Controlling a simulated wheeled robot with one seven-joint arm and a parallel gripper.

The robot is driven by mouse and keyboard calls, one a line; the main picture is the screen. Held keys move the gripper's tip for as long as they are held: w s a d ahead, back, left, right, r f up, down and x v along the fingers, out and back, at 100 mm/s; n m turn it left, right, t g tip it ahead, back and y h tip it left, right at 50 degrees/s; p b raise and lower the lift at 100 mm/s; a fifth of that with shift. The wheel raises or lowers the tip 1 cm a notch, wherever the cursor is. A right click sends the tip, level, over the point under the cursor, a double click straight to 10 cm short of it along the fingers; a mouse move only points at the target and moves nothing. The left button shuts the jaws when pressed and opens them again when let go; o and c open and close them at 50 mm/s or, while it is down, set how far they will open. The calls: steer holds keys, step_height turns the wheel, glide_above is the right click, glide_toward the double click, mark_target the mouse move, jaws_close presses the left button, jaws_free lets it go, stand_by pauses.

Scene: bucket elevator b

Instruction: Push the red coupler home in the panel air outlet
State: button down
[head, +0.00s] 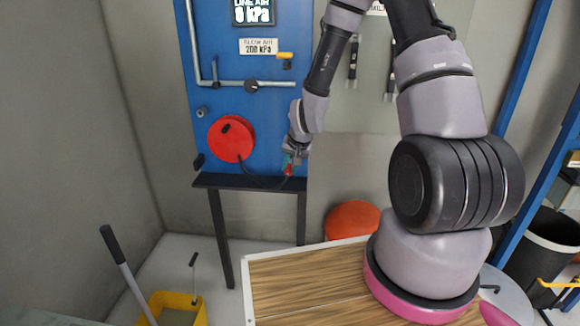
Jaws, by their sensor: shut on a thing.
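My gripper (291,158) is in front of the lower right part of the blue panel (221,80), above a narrow dark shelf. It is shut on the red coupler (289,170), which looks small and partly covered by the fingers. A dark hose (258,184) runs from the red round reel (231,139) on the panel to the coupler. A small grey fitting (201,112) sticks out at the panel's left edge, above the reel; I cannot tell for sure whether it is the air outlet. The coupler is well apart from it, lower and to the right.
A grey pipe with a dark round valve (251,86) and a yellow-handled valve (285,56) are on the panel. The dark shelf (215,181) juts out below. A yellow bucket (178,308) stands at lower left, and a wood-topped surface (300,275) lies in front.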

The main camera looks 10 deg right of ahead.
steer(key=shift+s+a, duration=0.2)
steer(key=shift+s, duration=0.45)
steer(key=shift+s+a, duration=0.25)
steer(key=shift+s, duration=0.35)
steer(key=shift+s+a, duration=0.2)
steer(key=shift+s, duration=0.45)
